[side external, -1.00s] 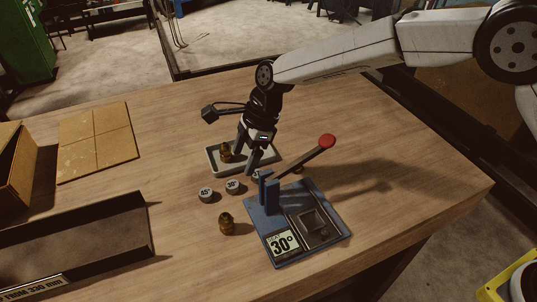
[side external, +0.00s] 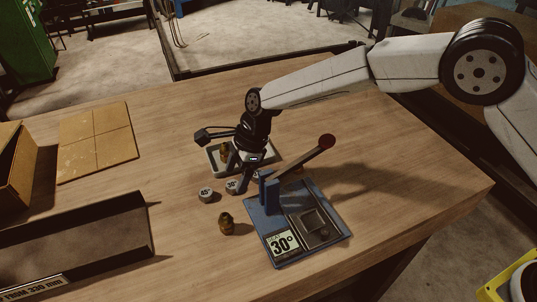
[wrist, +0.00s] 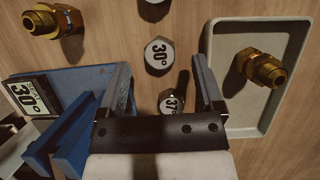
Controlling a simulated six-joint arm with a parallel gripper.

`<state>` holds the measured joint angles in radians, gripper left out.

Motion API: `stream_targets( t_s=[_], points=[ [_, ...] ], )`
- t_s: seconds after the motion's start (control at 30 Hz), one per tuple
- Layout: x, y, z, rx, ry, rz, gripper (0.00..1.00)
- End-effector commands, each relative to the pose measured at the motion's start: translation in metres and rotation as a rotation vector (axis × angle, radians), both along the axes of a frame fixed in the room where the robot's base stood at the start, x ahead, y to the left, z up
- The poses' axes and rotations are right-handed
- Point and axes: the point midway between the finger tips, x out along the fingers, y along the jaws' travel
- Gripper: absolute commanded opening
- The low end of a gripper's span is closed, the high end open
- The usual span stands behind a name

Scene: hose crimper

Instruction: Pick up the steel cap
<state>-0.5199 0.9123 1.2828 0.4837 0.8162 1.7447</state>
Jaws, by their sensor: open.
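Several short grey steel caps with angle labels stand on the table. In the wrist view, the 30° cap (wrist: 159,56) lies just beyond my fingertips, and the 37° cap (wrist: 171,102) shows between the fingers. A third cap (wrist: 154,9) is cut off at the top edge; the side view shows a 45° cap (side external: 206,195) left of my gripper. My gripper (side external: 238,185) is open and points down, low over the row of caps, with its fingers partly hiding the 30° cap in the side view. The wrist view shows nothing held between the fingers (wrist: 160,68).
A blue lever press (side external: 283,238) marked 30° stands right of the caps, its red-knobbed lever raised. A pale tray (side external: 212,163) holding a brass fitting (wrist: 264,69) is behind my gripper. Another brass fitting (side external: 226,224) stands in front. A long dark trough (side external: 80,235) lies left.

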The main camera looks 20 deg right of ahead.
Motion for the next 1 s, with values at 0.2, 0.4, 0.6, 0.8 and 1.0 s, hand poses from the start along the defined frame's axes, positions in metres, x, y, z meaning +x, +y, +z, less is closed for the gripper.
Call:
stream_targets(
  t_s=[0.2, 0.4, 0.6, 0.8, 1.0],
  points=[
    [0.0, 0.008, -0.019, 0.0, 0.0, 0.001, 0.85],
    [0.0, 0.009, -0.022, 0.001, -0.001, 0.001, 0.85],
    [0.0, 0.009, -0.022, 0.001, -0.001, 0.001, 0.85],
    [0.0, 0.009, -0.022, 0.0, -0.001, 0.001, 0.76],
    [0.0, 0.009, -0.021, 0.001, -0.001, 0.001, 0.12]
  ],
)
